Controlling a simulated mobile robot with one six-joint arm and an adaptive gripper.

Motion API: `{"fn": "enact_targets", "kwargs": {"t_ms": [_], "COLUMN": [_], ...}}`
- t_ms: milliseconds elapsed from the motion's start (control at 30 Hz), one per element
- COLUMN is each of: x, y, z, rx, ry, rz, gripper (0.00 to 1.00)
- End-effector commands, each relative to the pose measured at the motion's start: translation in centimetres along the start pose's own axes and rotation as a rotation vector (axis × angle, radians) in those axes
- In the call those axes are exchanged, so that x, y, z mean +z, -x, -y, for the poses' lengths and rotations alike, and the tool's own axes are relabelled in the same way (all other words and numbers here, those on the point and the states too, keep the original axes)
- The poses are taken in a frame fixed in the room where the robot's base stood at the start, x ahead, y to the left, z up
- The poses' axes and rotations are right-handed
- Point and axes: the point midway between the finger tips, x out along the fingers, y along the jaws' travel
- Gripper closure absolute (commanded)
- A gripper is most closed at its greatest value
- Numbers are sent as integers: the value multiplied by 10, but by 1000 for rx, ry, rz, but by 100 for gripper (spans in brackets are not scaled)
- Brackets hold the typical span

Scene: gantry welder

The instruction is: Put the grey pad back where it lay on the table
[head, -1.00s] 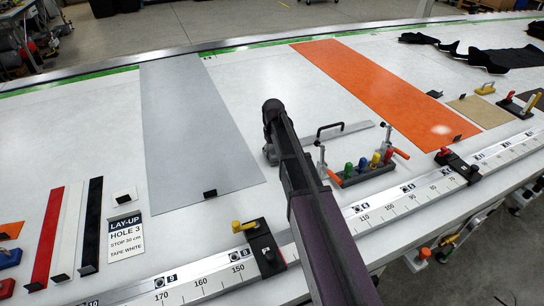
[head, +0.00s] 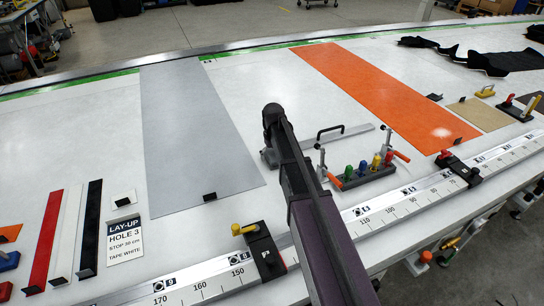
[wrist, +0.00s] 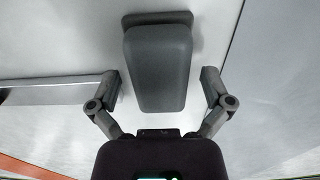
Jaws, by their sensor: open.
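A dark grey block-like pad (wrist: 158,65) with rounded edges and a wider flat end shows in the wrist view. It is between the two open fingers of my gripper (wrist: 161,88), with a gap on each side, so the fingers do not visibly touch it. White table surface shows around it. I cannot tell whether it rests flat on the table. In the head view my arm hides most of the gripper. A small grey piece (head: 269,157) shows left of the arm; I cannot tell if it is the pad or a finger.
A long light-grey sheet (head: 190,120) lies left of my arm, an orange sheet (head: 385,95) to the right. A metal strip with a black handle (head: 345,136) and a rack of coloured tools (head: 362,173) are close on the right. A ruler rail (head: 210,284) runs along the front.

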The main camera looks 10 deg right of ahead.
Motion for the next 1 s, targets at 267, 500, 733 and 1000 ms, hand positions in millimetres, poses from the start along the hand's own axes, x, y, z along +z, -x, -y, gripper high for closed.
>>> {"fn": "enact_targets", "kwargs": {"t_ms": [267, 500, 733, 1000], "x": [0, 0, 0, 0], "y": [2, 13, 31, 54], "z": [0, 0, 0, 0], "rx": [0, 0, 0, 0], "ry": [0, 0, 0, 1], "rz": [0, 0, 0, 0], "gripper": [0, 0, 0, 0]}}
